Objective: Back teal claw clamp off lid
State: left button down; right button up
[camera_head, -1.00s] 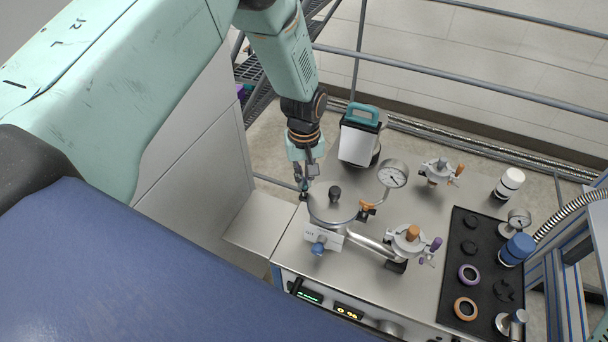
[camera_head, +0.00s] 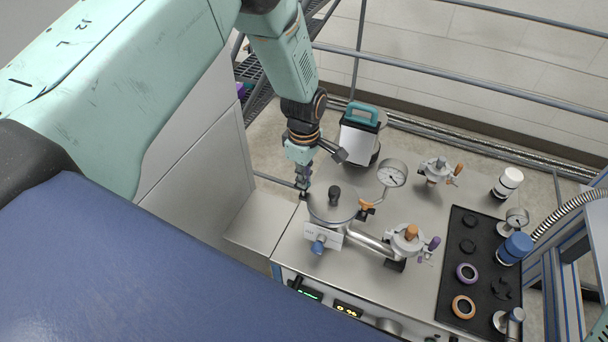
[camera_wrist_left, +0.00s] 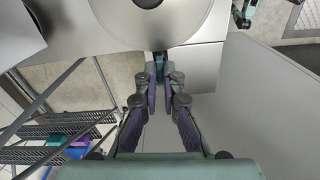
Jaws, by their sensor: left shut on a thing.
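The round steel lid (camera_head: 325,210) with a black knob on top sits on the steel bench; its edge also shows at the top of the left wrist view (camera_wrist_left: 175,32). My left gripper (camera_head: 303,186) points down at the lid's left edge. In the left wrist view the fingers (camera_wrist_left: 160,70) are closed together on the small dark part of the teal claw clamp (camera_wrist_left: 160,55), right beside the lid's rim. The fingers hide most of the clamp. I cannot tell whether it still touches the rim. My right gripper is not in view.
A blue-knobbed fitting with a white tag (camera_head: 323,240) is at the lid's front. A black tray (camera_head: 470,245) with rings lies to the right. A lower metal ledge (camera_head: 265,222) is left of the bench.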

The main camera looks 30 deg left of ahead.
pick_arm(q)
jog(key=shift+s+f+n, duration=0.25)
jog(key=shift+s+n, duration=0.05)
jog(key=shift+n, duration=0.3)
jog(key=c, duration=1.5)
grip_release()
jog(key=shift+w+r, duration=0.1)
jog(key=shift+w, duration=0.1)
jog(key=shift+w, duration=0.1)
jog(key=shift+r, duration=0.15)
notch_tip(320, 180, up, 12)
